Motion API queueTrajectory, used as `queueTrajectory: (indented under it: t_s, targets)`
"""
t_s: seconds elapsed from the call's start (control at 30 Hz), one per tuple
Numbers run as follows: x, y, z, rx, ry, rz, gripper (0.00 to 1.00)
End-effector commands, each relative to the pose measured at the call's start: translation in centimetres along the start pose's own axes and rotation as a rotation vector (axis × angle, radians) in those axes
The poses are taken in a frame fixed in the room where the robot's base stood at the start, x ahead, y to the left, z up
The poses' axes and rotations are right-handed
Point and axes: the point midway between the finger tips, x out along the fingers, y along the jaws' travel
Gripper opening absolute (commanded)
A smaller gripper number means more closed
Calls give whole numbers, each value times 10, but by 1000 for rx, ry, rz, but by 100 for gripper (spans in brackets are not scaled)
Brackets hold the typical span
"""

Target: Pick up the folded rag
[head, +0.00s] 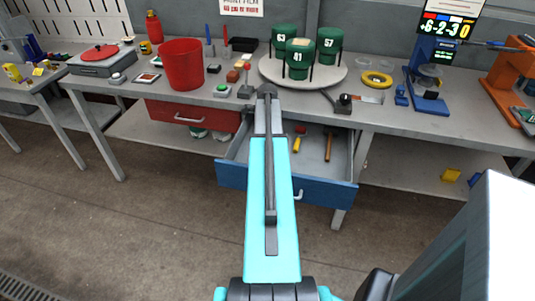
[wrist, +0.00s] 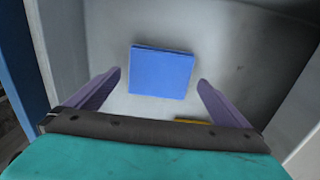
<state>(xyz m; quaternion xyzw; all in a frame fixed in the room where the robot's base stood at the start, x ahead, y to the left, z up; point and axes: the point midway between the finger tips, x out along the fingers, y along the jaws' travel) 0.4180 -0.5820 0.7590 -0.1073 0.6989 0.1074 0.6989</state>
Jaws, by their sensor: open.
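The folded rag (wrist: 161,72) is a flat blue square lying on the grey floor of an open drawer in the wrist view. My gripper (wrist: 160,79) is open, with its two purple fingers apart, one to the left and one to the right of the rag's near part in the picture. Nothing is between them in their grip, and I cannot tell how high they are above the rag. In the head view my arm hides the rag and the gripper.
The pulled-out drawer (head: 330,190) has a blue front and grey walls. A yellow-handled tool (head: 296,144) and a hammer (head: 328,146) lie in it. A yellow thing (wrist: 195,121) shows partly behind my gripper. The bench above holds a red bucket (head: 181,65) and a turntable (head: 335,75) with green canisters.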

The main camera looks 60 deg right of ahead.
Motion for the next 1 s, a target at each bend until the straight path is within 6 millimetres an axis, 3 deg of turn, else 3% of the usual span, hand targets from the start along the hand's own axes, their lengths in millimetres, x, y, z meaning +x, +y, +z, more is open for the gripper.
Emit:
queueTrajectory:
  t_s: [0.3, 0.9, 1.0]
  targets:
    - [26, 1, 1, -1, 0, 0, 100]
    - [27, 1, 1, -2, 0, 0, 100]
    - [27, 1, 1, -2, 0, 0, 83]
